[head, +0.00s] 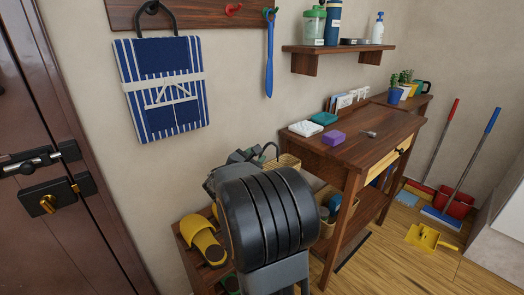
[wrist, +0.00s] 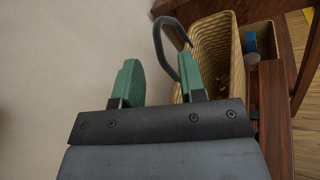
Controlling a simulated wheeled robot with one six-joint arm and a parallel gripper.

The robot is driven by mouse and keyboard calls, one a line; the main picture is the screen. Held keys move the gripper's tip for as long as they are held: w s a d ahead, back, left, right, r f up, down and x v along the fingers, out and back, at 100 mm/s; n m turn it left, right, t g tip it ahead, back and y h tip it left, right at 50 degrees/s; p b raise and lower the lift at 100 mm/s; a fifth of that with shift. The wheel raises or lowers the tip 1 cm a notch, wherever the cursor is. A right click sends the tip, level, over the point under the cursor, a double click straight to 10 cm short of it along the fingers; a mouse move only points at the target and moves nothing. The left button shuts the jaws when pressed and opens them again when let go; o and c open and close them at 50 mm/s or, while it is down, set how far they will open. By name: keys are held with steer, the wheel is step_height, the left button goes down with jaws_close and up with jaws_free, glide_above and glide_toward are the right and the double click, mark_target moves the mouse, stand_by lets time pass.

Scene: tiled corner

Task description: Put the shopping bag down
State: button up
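A flat blue bag with white stripes (head: 165,90) hangs by its dark loop handle from a black hook on the wall rail, in the head view. I take it for the shopping bag. My gripper (wrist: 160,85) is open, with bare wall showing between its green fingers. In the head view it is mostly hidden behind my dark wrist, below and right of the blue bag and apart from it. A wicker container (wrist: 218,48) with a dark arched handle (wrist: 160,42) stands close by the right finger; the handle's lower end passes behind that finger. Contact cannot be told.
A wooden table (head: 345,148) with small boxes stands to the right, a wall shelf (head: 340,47) above it. Yellow slippers (head: 205,240) lie on a low rack. A door (head: 35,170) is at left. Brooms (head: 475,165) and a yellow dustpan (head: 425,237) are at right.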

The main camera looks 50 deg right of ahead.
steer(key=s+a+f+m+y, duration=0.3)
steer(key=s+a+m+y, duration=0.1)
steer(key=a, duration=0.6)
steer(key=s+a+f+m+g+y, duration=0.1)
steer(key=s+a+f+m+y, duration=0.3)
steer(key=a, duration=0.6)
steer(key=s+a+f+m+y, duration=0.4)
steer(key=a+m+y, duration=0.4)
steer(key=a, duration=0.3)
steer(key=shift+s+g+y, duration=0.3)
steer(key=shift+g+y, duration=0.1)
steer(key=shift+y, duration=0.3)
steer(key=shift+r, duration=0.15)
